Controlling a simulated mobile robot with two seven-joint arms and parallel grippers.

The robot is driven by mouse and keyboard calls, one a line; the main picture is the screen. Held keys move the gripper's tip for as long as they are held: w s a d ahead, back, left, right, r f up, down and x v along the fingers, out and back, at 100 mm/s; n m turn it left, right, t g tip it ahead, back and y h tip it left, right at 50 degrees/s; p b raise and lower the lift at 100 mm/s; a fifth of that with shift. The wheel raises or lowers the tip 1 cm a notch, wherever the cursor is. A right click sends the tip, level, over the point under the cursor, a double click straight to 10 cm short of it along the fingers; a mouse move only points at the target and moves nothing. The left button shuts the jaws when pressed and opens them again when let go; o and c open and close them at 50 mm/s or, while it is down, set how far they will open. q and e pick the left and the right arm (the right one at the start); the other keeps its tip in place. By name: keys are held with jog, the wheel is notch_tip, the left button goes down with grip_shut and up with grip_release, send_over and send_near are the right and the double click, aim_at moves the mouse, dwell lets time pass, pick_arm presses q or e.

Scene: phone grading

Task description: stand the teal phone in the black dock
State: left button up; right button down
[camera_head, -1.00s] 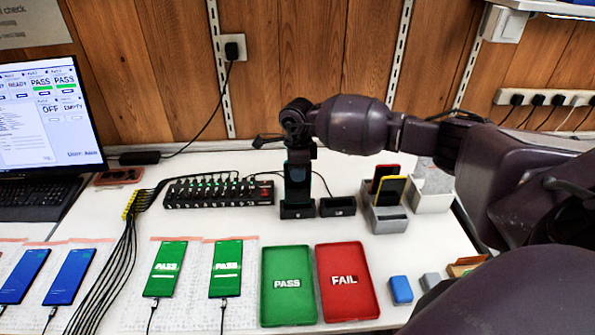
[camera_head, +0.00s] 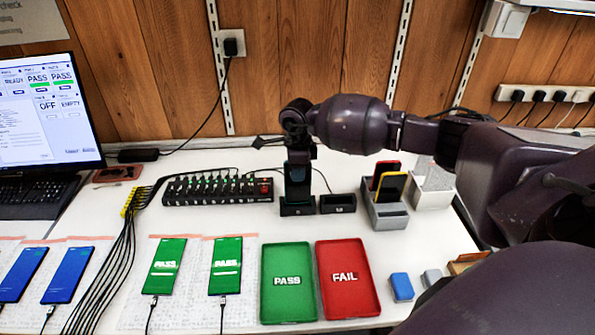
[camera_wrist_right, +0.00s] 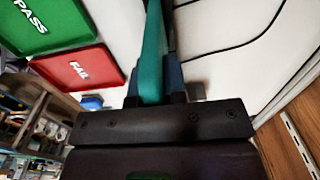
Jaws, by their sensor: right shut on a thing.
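The teal phone (camera_head: 298,188) is upright, with its lower end at the black dock (camera_head: 297,208). Whether it bears on the dock's base cannot be told. My right gripper (camera_head: 299,160) points down from above and is shut on the phone's upper part. In the right wrist view the teal phone (camera_wrist_right: 153,50) shows edge-on between the fingers. My left gripper is in no view.
A second small black dock (camera_head: 337,204) stands empty just right. Grey holders (camera_head: 387,220) with a red and a yellow phone are further right. A black hub (camera_head: 217,191) with cables lies left. Green PASS (camera_head: 287,305) and red FAIL trays (camera_head: 347,300) lie in front.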

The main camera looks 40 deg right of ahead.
jog(key=shift+f, duration=0.15)
jog(key=shift+f+b, duration=0.3)
jog(key=shift+f, duration=0.15)
jog(key=shift+f, duration=0.25)
dwell(0.3)
jog(key=shift+f+b, duration=0.3)
jog(key=shift+f, duration=0.05)
jog(key=c, duration=1.1)
grip_release()
jog(key=shift+f, duration=0.1)
